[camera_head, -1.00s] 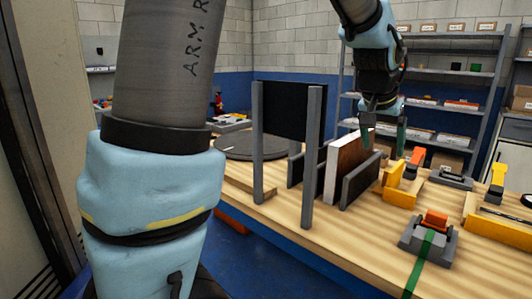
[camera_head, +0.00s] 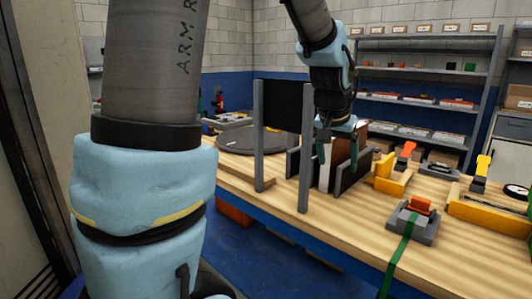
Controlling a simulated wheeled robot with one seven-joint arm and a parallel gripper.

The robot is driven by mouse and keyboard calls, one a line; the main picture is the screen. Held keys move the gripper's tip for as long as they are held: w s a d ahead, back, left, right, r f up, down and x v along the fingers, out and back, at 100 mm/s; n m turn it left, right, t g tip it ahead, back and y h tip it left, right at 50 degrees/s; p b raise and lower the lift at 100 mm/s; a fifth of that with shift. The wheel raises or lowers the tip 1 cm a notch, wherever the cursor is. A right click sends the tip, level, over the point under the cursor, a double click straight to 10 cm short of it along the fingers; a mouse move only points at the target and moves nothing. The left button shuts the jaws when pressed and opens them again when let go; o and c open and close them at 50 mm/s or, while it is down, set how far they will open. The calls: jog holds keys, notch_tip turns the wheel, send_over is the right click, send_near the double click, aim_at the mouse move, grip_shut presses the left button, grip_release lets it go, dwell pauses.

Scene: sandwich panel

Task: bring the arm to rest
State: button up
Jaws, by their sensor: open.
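My gripper (camera_head: 338,154) is at the end of my arm, in the middle of the head view. Its two dark green fingers point down and stand apart, with nothing seen between them. It is in front of or over the slotted rack of upright panels on the workbench; the exact gap to them cannot be told. A brown-faced panel with a white edge (camera_head: 326,175) stands upright there, partly hidden by the gripper. A dark grey plate (camera_head: 352,172) stands to its right. My upper arm fills the left of the view.
The wooden workbench (camera_head: 335,230) carries two grey posts (camera_head: 305,150) with a black panel (camera_head: 283,105), a round grey disc (camera_head: 250,140), yellow clamps (camera_head: 390,180) and a grey ratchet with green strap (camera_head: 412,222). Shelves (camera_head: 425,72) stand behind. Bare wood shows along the front.

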jog(key=s+a+f+n+g+y, duration=0.1)
jog(key=s+a+f, duration=0.3)
jog(key=a, duration=0.8)
jog(key=s+a+f+n+g+y, duration=0.1)
jog(key=s+a+f+n, duration=0.3)
jog(key=a, duration=0.7)
notch_tip(320, 180, down, 3)
jog(key=shift+s+a+r, duration=0.2)
jog(key=shift+s+a, duration=0.2)
jog(key=shift+s, duration=0.2)
